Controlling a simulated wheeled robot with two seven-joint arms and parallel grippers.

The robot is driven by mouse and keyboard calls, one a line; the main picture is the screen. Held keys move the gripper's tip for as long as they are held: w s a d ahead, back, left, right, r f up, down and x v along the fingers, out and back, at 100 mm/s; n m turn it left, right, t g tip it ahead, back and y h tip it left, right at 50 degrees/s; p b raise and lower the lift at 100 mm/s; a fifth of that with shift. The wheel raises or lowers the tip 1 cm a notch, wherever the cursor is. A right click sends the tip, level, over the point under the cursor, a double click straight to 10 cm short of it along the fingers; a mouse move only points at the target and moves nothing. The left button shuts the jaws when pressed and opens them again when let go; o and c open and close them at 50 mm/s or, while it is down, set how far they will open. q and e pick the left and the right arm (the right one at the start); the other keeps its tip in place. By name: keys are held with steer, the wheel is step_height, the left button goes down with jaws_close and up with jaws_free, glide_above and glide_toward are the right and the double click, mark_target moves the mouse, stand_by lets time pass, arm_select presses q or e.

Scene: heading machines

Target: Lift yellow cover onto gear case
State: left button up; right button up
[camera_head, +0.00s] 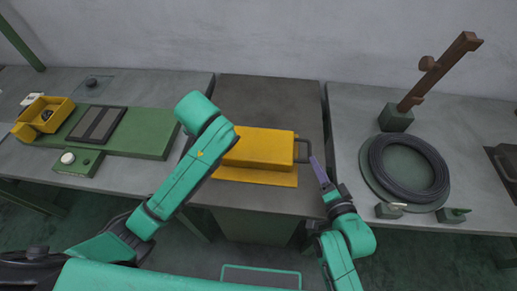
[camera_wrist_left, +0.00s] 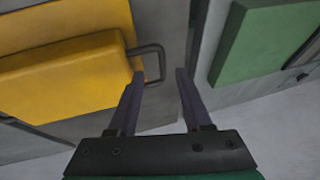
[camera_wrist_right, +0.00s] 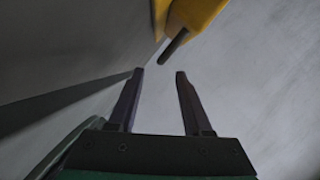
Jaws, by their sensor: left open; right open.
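The yellow cover (camera_head: 262,149) lies on the dark middle table, with a yellow flange along its front and a dark bar handle (camera_head: 303,150) at its right end. My right gripper (camera_head: 318,172) is beside that right handle, open and empty; the right wrist view shows the handle's end (camera_wrist_right: 174,46) just beyond the fingertips. My left gripper (camera_wrist_left: 180,75) is open and empty. In the left wrist view the cover's other handle (camera_wrist_left: 155,64) is close to the left fingertip. My left arm hides the cover's left end in the head view. I cannot pick out a separate gear case.
On the left table are a green plate (camera_head: 150,134), a yellow bin (camera_head: 42,117) and a green button box (camera_head: 78,161). On the right table are a black wire coil (camera_head: 440,180) and a brown post on a green block (camera_head: 396,118). The middle table's back is clear.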

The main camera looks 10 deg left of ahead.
mark_target(310, 150)
arm_select(q)
steer(key=x, duration=0.6)
steer(key=shift+w+a+f, duration=0.25)
steer(key=shift+w, duration=0.1)
arm_select(e)
steer(key=x, duration=0.7)
steer(key=shift+s+a, duration=0.1)
steer(key=shift+a, duration=0.05)
arm_select(q)
steer(key=shift+w+f, duration=0.1)
steer(key=shift+f, duration=0.25)
arm_select(e)
steer(key=shift+w, duration=0.35)
arm_select(q)
jaws_close()
arm_select(e)
jaws_close()
arm_select(q)
steer(key=shift+r, duration=0.1)
